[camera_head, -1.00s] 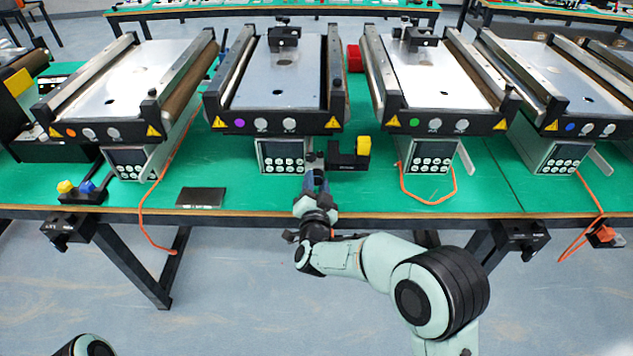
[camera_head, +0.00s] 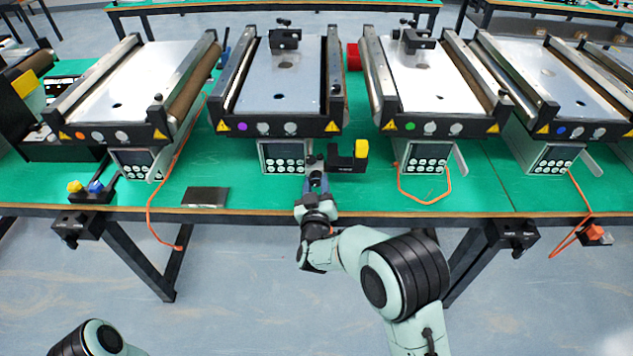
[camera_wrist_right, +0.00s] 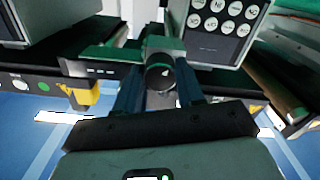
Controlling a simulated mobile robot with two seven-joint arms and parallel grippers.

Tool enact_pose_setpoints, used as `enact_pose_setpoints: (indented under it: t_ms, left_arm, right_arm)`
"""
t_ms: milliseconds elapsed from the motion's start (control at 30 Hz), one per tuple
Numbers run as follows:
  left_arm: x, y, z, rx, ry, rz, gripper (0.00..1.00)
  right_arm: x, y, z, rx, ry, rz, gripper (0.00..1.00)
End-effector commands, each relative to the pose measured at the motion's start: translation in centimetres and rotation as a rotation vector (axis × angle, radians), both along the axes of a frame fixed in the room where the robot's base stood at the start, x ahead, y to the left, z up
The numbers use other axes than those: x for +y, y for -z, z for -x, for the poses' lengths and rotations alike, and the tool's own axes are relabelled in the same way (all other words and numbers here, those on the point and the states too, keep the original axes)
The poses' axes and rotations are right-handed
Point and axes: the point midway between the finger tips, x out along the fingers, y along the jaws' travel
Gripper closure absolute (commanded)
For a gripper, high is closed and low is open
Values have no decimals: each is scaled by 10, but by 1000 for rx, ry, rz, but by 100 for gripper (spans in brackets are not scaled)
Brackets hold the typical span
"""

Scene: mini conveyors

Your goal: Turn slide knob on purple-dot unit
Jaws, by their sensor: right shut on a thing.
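The purple-dot unit (camera_head: 282,80) is the second conveyor from the left, with a purple dot (camera_head: 242,127) on its black front panel. A small black slide (camera_head: 345,162) with a yellow block (camera_head: 361,148) stands at its front right. My right gripper (camera_head: 317,181) is at the near end of the slide, with blue fingers pointing away from me. In the right wrist view, the gripper (camera_wrist_right: 160,88) has its fingers either side of a dark round knob (camera_wrist_right: 160,73) with a small light mark, and is shut on it. My left gripper is out of view.
An orange-dot unit (camera_head: 128,85) stands to the left and a green-dot unit (camera_head: 435,80) to the right. A dark flat plate (camera_head: 205,197) lies left of my gripper on the green table. An orange cable (camera_head: 428,199) lies to its right.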

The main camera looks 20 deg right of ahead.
Motion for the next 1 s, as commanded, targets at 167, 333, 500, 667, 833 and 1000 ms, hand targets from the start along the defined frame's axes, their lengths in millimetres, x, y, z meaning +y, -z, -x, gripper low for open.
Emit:
enact_pose_setpoints:
  t_ms: [167,333,500,667,833,1000]
  left_arm:
    - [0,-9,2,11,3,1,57]
    - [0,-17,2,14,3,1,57]
    - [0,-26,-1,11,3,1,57]
    - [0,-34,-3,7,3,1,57]
    - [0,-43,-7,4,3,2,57]
    - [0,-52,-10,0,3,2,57]
  right_arm:
    - [-1,-6,-2,37,2,165,93]
    - [-1,-6,-2,81,2,320,93]
    - [-1,-7,-2,125,4,476,93]
    - [-2,-7,-2,167,5,622,93]
    - [-2,-7,-2,212,7,778,93]
    - [-2,-8,-2,257,9,932,93]
